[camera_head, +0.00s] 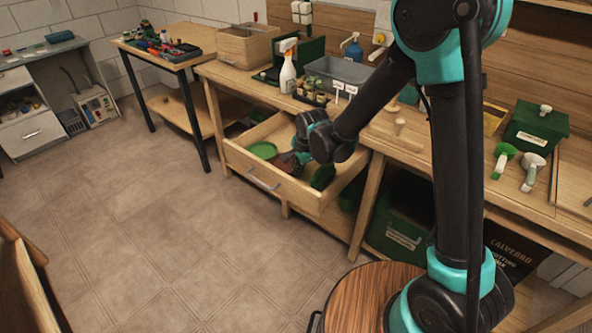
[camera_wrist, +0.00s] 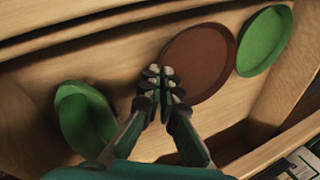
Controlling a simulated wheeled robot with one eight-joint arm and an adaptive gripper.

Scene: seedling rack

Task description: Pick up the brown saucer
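The brown saucer (camera_wrist: 203,62) is round and shows in the wrist view inside the open drawer, seen from above. In the head view a small part of the brown saucer (camera_head: 284,162) shows beside my gripper (camera_head: 301,157). In the wrist view my gripper (camera_wrist: 162,78) has its fingertips close together at the saucer's left rim, with the rim between them. It looks shut on that rim. The fingertips hide a little of the edge. I cannot tell whether the saucer is clear of the drawer floor.
The drawer (camera_head: 270,190) is pulled out from the workbench. The drawer's walls surround my gripper. The floor in front is clear.

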